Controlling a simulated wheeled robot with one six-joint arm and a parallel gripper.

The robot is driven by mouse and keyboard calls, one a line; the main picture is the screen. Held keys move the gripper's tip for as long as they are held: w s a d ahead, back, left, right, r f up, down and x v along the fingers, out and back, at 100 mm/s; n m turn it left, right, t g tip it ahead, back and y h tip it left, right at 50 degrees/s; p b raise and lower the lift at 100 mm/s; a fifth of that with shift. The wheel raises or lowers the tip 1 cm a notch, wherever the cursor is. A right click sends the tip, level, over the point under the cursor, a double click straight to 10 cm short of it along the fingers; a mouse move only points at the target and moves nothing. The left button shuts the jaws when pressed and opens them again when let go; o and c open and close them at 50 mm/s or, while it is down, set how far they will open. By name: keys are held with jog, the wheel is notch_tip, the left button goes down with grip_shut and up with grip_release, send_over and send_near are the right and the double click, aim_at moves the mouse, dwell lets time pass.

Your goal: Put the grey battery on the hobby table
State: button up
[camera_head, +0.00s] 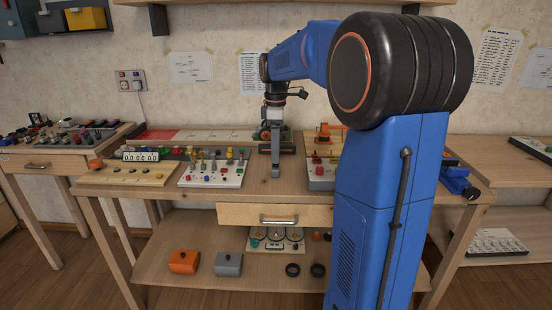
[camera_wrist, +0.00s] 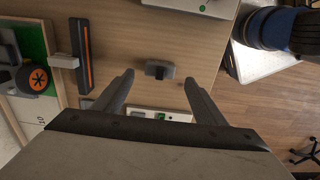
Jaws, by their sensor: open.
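A small dark grey block (camera_wrist: 160,70) lies on the wooden tabletop in the wrist view, between and just beyond my open fingers; it may be the grey battery. My gripper (camera_head: 275,172) hangs downward over the middle of the table (camera_head: 262,190); it also shows in the wrist view (camera_wrist: 158,88), jaws apart with nothing held. In the head view I cannot separate the block from my gripper. A larger grey box (camera_head: 228,264) sits on the lower shelf; I cannot tell whether it is a battery. Which table is the hobby table is not marked.
A switch panel (camera_head: 215,173) stands left of my gripper and a box with a red button (camera_head: 322,176) right of it. A dark bar with an orange stripe (camera_wrist: 83,57) lies behind. An orange box (camera_head: 184,262) is on the shelf. The left table (camera_head: 45,160) is cluttered.

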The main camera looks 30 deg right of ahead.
notch_tip(320, 180, up, 7)
dwell(0.3)
jog(key=s+a+f+m+t, duration=0.1)
jog(key=s+a+f+m, duration=0.15)
jog(key=s+a, duration=0.4)
jog(key=s+a+f+m+t, duration=0.1)
jog(key=s+a+f+m, duration=0.2)
jog(key=s, duration=0.6)
jog(key=s+a+f+m+t, duration=0.1)
jog(key=s+a+f+m, duration=0.1)
jog(key=s+f, duration=0.3)
jog(key=s+a+f+m+t, duration=0.1)
jog(key=s+a+f+m, duration=0.2)
jog(key=s+f, duration=0.3)
jog(key=s+a, duration=0.1)
jog(key=s, duration=0.3)
jog(key=shift+a+f+m+t, duration=0.15)
jog(key=shift+f+m+t, duration=0.05)
jog(key=shift+m+t, duration=0.2)
